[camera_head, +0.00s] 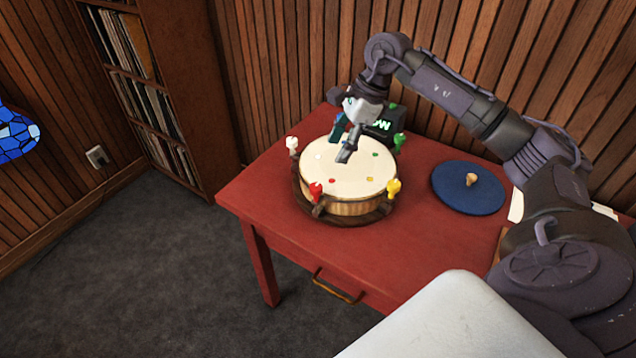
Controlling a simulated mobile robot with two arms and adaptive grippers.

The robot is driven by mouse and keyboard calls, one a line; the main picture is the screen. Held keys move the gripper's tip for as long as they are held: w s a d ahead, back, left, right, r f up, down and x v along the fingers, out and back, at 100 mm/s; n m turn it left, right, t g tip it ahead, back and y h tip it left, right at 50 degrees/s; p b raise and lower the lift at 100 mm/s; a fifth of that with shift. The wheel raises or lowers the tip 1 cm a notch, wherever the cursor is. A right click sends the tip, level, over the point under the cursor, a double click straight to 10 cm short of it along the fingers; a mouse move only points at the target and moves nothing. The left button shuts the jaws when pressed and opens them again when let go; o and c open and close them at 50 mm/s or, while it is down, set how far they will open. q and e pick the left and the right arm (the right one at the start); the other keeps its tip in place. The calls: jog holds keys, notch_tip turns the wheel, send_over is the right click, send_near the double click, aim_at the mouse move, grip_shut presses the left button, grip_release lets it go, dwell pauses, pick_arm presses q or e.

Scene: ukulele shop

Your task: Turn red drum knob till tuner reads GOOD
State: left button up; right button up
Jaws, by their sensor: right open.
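A drum (345,172) with a cream head stands on a red table (280,240). Its red knob (316,191) is at the front left of the rim. A white knob (292,144), a yellow knob (393,188) and a green knob (399,142) also sit around the rim. Small coloured dots mark the head. The dark tuner (392,122) stands behind the drum. Its green display is partly hidden by my gripper; the visible letters end in "OW". My right gripper (342,146) is open and empty above the back of the drum head, away from the red knob. My left gripper is not in view.
A blue disc (455,198) with a small wooden peg (471,179) lies on the table right of the drum. A wood-panelled wall is close behind. A record shelf (190,80) stands at the left. The table in front of the drum is clear.

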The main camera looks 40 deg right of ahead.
aim_at(317, 186)
jog(key=p+x, duration=0.2)
jog(key=x, duration=1)
jog(key=shift+a+f, duration=0.1)
jog(key=shift+a, duration=0.1)
grip_shut()
jog(key=m+b, duration=0.1)
jog(key=m, duration=0.1)
jog(key=shift+m+t, duration=0.4)
jog(key=shift+m+t+h+b, duration=0.5)
jog(key=shift+m+h, duration=0.1)
jog(key=shift+m, duration=0.8)
